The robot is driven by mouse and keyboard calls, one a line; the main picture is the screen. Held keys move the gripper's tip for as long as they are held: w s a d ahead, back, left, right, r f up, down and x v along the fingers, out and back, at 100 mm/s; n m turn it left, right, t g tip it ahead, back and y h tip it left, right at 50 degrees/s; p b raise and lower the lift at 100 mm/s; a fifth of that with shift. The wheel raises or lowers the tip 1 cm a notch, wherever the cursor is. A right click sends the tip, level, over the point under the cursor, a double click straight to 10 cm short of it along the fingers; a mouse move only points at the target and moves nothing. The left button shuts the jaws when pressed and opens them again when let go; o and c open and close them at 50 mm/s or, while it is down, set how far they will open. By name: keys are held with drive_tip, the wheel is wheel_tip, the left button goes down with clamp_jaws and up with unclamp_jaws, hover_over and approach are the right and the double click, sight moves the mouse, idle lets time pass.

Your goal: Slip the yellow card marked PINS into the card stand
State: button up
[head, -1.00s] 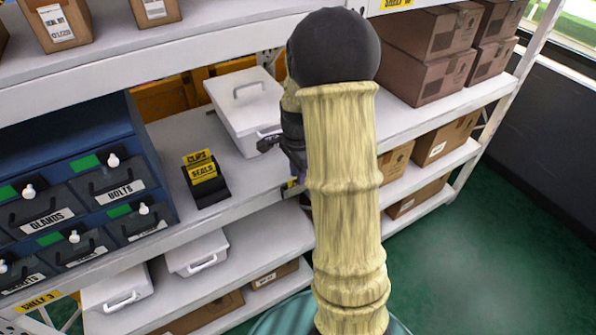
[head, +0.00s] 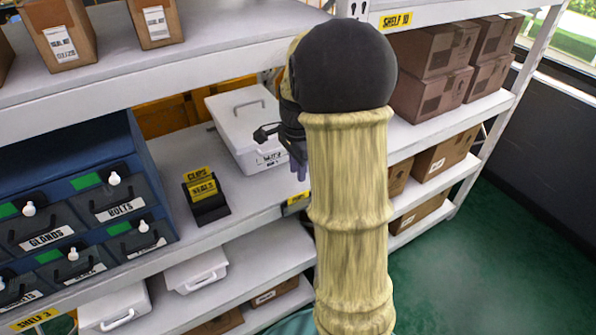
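The black card stand (head: 209,208) sits on the middle shelf, to the right of the blue drawer cabinet. It holds a yellow card marked CLIPS (head: 198,174) at the back and a yellow card marked SEALS (head: 202,189) in front. My gripper (head: 283,143) is to the right of the stand, in front of the white lidded box, and apart from the stand. My own arm hides much of the gripper, so its opening and anything in it cannot be made out. I see no card marked PINS.
The blue drawer cabinet (head: 140,165) stands left of the stand. The white lidded box (head: 240,112) is behind and right of it. Bare shelf (head: 245,190) lies right of the stand. The upper shelf (head: 235,40) overhangs at the back. Brown boxes (head: 430,85) stand at the right.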

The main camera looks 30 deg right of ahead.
idle(0.4)
drive_tip(key=s+a+f+n+t, duration=0.2)
drive_tip(key=s+a+f+n, duration=0.1)
drive_tip(key=s+a+n, duration=0.9)
drive_tip(key=a+n, duration=0.1)
drive_tip(key=n, duration=0.4)
drive_tip(key=shift+s+a+f+n+t, duration=0.25)
drive_tip(key=shift+n+t, duration=0.05)
drive_tip(key=shift+r, duration=0.1)
drive_tip(key=p+v, duration=0.3)
drive_tip(key=w+p+v, duration=0.1)
drive_tip(key=p+v, duration=0.1)
drive_tip(key=p, duration=0.1)
drive_tip(key=shift+r, duration=0.55)
